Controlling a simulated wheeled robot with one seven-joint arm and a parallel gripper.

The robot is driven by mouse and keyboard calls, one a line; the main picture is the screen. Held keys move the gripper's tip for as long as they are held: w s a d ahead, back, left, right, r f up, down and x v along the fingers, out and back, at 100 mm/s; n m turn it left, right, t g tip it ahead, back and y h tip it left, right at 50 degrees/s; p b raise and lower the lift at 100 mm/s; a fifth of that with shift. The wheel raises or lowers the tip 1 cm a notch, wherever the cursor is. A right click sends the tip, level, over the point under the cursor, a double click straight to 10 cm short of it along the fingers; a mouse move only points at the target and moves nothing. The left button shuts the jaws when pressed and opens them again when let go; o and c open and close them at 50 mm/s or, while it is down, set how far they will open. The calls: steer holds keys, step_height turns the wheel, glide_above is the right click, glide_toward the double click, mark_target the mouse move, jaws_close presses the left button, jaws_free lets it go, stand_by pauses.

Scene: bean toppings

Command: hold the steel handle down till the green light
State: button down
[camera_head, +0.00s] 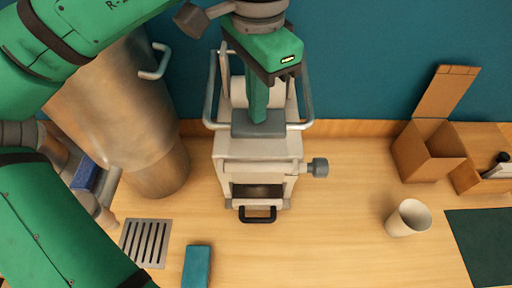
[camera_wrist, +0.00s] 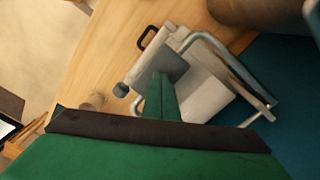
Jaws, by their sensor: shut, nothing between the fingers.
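The cream press machine (camera_head: 257,150) stands on the wooden counter against the teal wall. Its bent steel handle (camera_head: 306,100) runs along both sides and meets a grey pad (camera_head: 245,131) at the front. The handle (camera_wrist: 222,58) and pad (camera_wrist: 177,64) also show in the wrist view. My green gripper (camera_head: 259,117) is shut and empty, pointing down with its fingertips at the grey pad. They appear to touch it, though the exact contact is hard to tell. The fingers (camera_wrist: 157,80) also overlap the pad in the wrist view. I see no lit green lamp on the machine.
A large metal cylinder (camera_head: 135,110) with a side handle stands left of the machine. A slotted grate (camera_head: 146,242) and teal block (camera_head: 197,267) lie in front. A pale cup (camera_head: 408,218), open cardboard box (camera_head: 425,150) and dark mat (camera_head: 485,240) are at right.

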steer(key=shift+s+d+f, duration=0.15)
steer(key=shift+f, duration=1.9)
steer(key=shift+r, duration=0.1)
steer(key=r, duration=0.9)
steer(key=shift+w+r, duration=0.2)
steer(key=shift+r, duration=0.1)
steer(key=shift+s+r, duration=0.1)
steer(key=shift+r, duration=0.45)
steer(key=shift+s, duration=0.1)
